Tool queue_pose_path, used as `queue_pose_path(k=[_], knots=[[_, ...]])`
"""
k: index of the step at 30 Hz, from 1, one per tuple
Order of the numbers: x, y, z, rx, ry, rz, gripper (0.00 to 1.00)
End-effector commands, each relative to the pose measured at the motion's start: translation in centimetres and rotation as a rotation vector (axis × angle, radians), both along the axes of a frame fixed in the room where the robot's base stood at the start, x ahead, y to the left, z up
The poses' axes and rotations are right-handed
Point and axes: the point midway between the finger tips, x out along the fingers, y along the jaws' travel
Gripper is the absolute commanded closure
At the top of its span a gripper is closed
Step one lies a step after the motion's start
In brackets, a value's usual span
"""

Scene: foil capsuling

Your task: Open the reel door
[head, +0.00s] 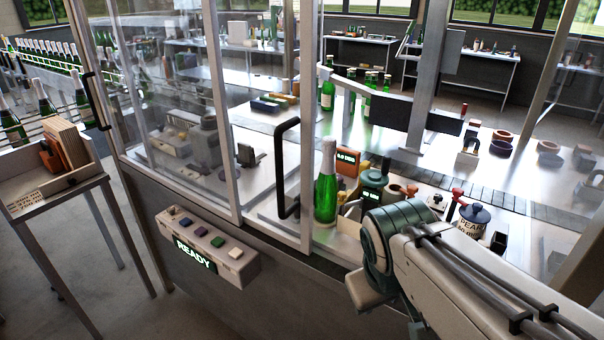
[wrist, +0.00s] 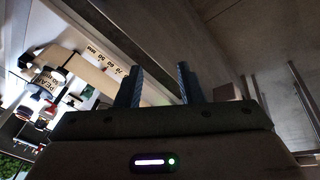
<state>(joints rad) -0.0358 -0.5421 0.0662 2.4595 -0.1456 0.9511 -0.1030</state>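The machine's front has framed clear panels. One panel (head: 180,120) stands at the left of the front, and another (head: 262,130) is right of it with a black upright handle (head: 281,170). A second black handle (head: 97,101) is at the machine's left corner. No label shows which panel is the reel door. My gripper (wrist: 160,70) is open and empty in the wrist view, its two fingers apart. In the head view my arm reaches in from the lower right and hides the gripper. No handle shows between the fingers.
A control box (head: 205,250) reading READY juts from the front below the panels. A side stand (head: 62,180) is at left. The floor in front is clear.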

Motion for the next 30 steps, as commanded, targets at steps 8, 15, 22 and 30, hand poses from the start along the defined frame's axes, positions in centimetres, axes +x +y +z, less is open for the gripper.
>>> queue_pose_path(k=[8,15,22,30], knots=[[5.2,1.7,-0.5,-0.721,0.215,0.755,0.65],[11.1,9.4,3.1,-1.398,0.348,1.260,0.65],[13.0,18.5,6.7,-1.893,0.387,1.443,0.65],[13.4,21.7,8.4,-2.072,0.394,1.458,0.65]])
